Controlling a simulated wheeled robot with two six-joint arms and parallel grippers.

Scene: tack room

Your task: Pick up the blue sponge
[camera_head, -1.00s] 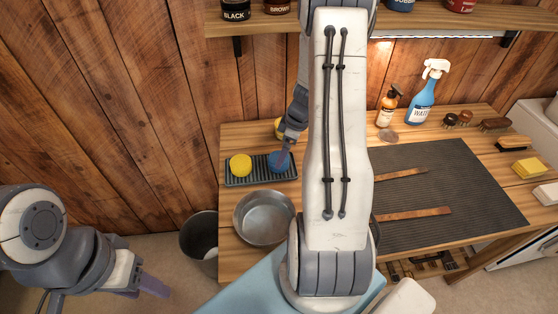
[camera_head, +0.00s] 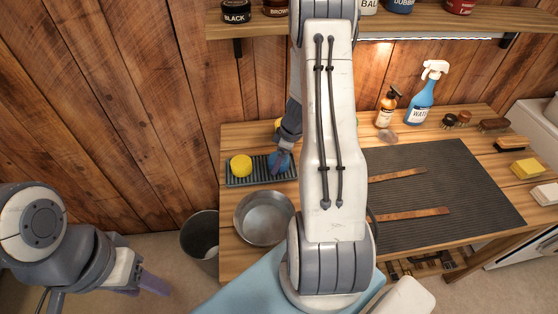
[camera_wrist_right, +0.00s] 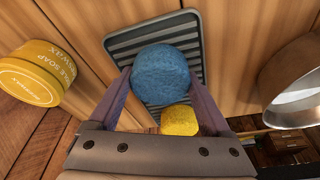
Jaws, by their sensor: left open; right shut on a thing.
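The blue sponge (camera_wrist_right: 160,73) is round and sits between the two fingers of my right gripper (camera_wrist_right: 165,92) in the right wrist view. In the head view the blue sponge (camera_head: 280,161) shows at the right end of the dark ribbed tray (camera_head: 257,180), partly hidden by the right gripper (camera_head: 279,155). The right gripper is shut on it. I cannot tell whether the sponge touches the tray. My left gripper (camera_head: 152,284) is open and empty at the lower left, off the table.
A yellow sponge (camera_head: 241,166) lies at the tray's left end. A metal bowl (camera_head: 264,218) stands in front. A yellow tin (camera_wrist_right: 36,73) stands behind the tray. A ribbed dark mat (camera_head: 440,200) with leather straps covers the table's right. A bin (camera_head: 201,238) stands on the floor.

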